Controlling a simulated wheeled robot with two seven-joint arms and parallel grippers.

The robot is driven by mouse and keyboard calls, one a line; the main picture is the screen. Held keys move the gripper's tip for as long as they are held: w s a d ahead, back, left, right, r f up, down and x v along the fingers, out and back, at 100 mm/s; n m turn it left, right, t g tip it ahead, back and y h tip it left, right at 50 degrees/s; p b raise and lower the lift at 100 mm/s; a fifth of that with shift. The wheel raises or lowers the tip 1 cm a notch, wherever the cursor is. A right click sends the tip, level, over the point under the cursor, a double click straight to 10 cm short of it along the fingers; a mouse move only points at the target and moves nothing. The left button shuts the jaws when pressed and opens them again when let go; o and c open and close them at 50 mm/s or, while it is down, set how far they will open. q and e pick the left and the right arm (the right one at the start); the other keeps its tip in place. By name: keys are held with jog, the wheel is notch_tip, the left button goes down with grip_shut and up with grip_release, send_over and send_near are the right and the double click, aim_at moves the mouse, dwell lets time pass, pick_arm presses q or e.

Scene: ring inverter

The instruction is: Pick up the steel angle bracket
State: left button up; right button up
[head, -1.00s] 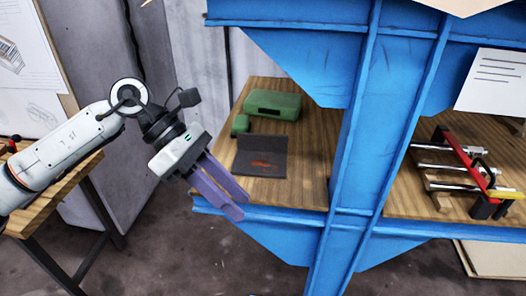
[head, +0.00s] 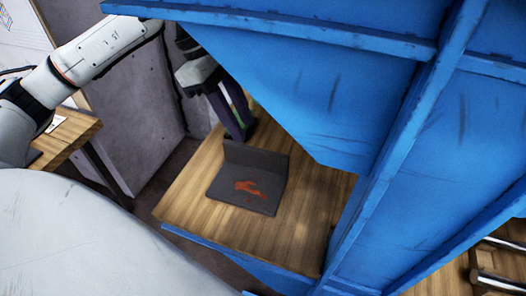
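The steel angle bracket (head: 245,190) is a dark grey L-shaped piece with a red smear on its flat leg. It lies on the wooden shelf board (head: 195,205), with its other leg standing up along the back. My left gripper (head: 242,138), with purple fingers, points down just behind the bracket's upright leg. Its fingers are apart with a gap between them, and it does not hold the bracket. The blue frame partly hides this gripper. My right gripper is not in view.
A blue steel frame (head: 310,90) with a slanted plate overhangs the shelf's back and right, close to my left gripper. A wooden table (head: 70,140) stands at the left. The shelf board is bare in front and to the right of the bracket. Metal rods (head: 495,280) show at lower right.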

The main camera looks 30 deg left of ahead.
aim_at(256, 151)
pick_arm(q)
jog(key=shift+s+d+f, duration=0.15)
jog(key=shift+d+f, duration=0.15)
jog(key=shift+f, duration=0.3)
jog(key=shift+s+d+f, duration=0.1)
jog(key=shift+d+f, duration=0.2)
jog(key=shift+f, duration=0.3)
jog(key=shift+p+x, duration=0.6)
jog(key=shift+x, duration=2.45)
jog(key=shift+d, duration=0.15)
grip_shut()
jog(key=shift+r, duration=0.1)
jog(key=shift+w+r, duration=0.15)
jog(key=shift+r, duration=0.1)
